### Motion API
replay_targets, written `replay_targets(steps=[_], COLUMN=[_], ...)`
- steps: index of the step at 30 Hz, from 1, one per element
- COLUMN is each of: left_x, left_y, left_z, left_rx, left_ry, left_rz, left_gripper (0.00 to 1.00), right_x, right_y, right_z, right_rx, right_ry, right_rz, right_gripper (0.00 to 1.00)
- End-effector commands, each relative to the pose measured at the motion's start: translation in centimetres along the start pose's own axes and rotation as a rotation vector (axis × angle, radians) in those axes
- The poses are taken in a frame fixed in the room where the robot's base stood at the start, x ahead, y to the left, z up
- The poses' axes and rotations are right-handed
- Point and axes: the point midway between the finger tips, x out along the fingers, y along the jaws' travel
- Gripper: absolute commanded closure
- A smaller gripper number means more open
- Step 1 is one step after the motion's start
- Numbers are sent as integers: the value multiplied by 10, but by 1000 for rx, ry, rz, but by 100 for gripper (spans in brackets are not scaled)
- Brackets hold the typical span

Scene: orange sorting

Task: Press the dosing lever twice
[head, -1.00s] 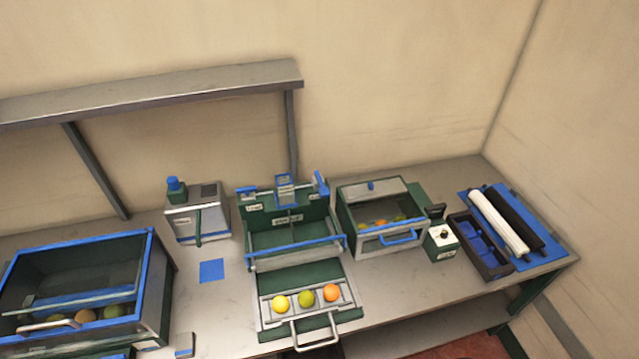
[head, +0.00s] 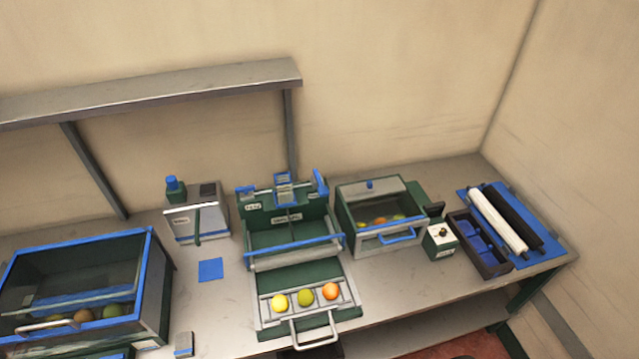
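A grey box-shaped device (head: 215,222) with a blue-capped bottle (head: 175,188) at its top left stands at the back of the bench, left of the middle. A dark green lever (head: 197,225) hangs upright on its front face; it looks like the dosing lever, though the label is too small to read. A flat blue square (head: 211,270) lies on the bench in front of the device. Neither of my grippers is in the head view, and nothing touches the lever.
A blue-framed glass case (head: 155,300) with fruit stands at left. A green sorting unit (head: 315,235) has a front tray (head: 266,312) holding three fruits. A lidded bin (head: 345,215) and a small switch box (head: 440,241) stand to its right. Bench around the blue square is clear.

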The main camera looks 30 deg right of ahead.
Motion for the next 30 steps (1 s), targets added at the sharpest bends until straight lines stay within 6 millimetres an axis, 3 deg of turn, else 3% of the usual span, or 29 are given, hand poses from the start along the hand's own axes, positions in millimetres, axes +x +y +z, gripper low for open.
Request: replay_targets(steps=[9,30], left_x=[0,0], left_y=[0,0], left_z=[0,0], left_rx=[0,0], left_ry=[0,-1], left_rz=[0,0], left_gripper=[60,60], right_x=[0,0], right_y=[0,0], right_z=[0,0], right_rx=[0,0], right_ry=[0,0], right_rz=[0,0], right_gripper=[100,100])
